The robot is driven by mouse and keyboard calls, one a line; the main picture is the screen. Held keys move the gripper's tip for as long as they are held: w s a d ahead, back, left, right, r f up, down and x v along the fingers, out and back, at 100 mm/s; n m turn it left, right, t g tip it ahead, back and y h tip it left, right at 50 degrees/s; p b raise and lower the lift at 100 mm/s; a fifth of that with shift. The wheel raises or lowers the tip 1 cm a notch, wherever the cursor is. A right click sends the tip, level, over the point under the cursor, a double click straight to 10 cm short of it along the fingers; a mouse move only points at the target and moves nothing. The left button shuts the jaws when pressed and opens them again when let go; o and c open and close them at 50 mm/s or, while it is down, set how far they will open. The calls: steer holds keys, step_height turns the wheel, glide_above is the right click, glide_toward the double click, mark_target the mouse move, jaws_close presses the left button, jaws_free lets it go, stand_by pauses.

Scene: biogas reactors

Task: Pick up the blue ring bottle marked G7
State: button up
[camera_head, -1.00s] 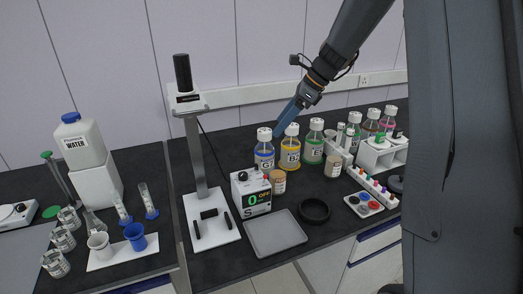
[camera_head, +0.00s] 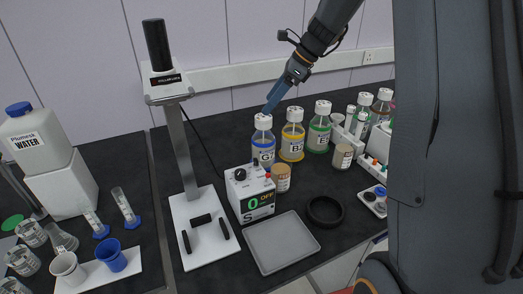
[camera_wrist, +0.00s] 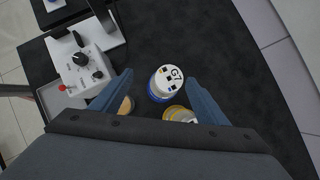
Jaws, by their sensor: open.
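The blue ring bottle marked G7 (camera_head: 263,142) stands upright on the dark bench, with a white cap and a blue ring on its neck. In the wrist view its white cap (camera_wrist: 167,82), marked G7, shows between and beyond the two blue fingers. My gripper (camera_head: 268,110) comes down from the upper right, its fingertips close by the bottle's cap. In the wrist view my gripper (camera_wrist: 157,80) is open and empty, one finger on each side of the cap. I cannot tell whether a finger touches the bottle.
A yellow ring bottle (camera_head: 292,136) stands close to the right, then a green ring bottle (camera_head: 319,130). A brown jar (camera_head: 281,178) and a stirrer box (camera_head: 249,194) stand in front. A grey tray (camera_head: 281,243) and black ring (camera_head: 325,211) lie nearer.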

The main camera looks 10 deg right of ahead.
mark_target(258, 126)
steer(key=f+b, duration=0.1)
steer(key=w+f+b, duration=0.1)
steer(key=f+b, duration=0.1)
steer(key=w+f+b, duration=0.1)
steer(key=f, duration=0.1)
steer(key=shift+f+b, duration=0.1)
steer(key=shift+b, duration=0.25)
steer(key=shift+p+x, duration=1.35)
steer(key=shift+x, duration=2.6)
steer(key=shift+w, duration=0.15)
steer(key=shift+c, duration=0.3)
jaws_close()
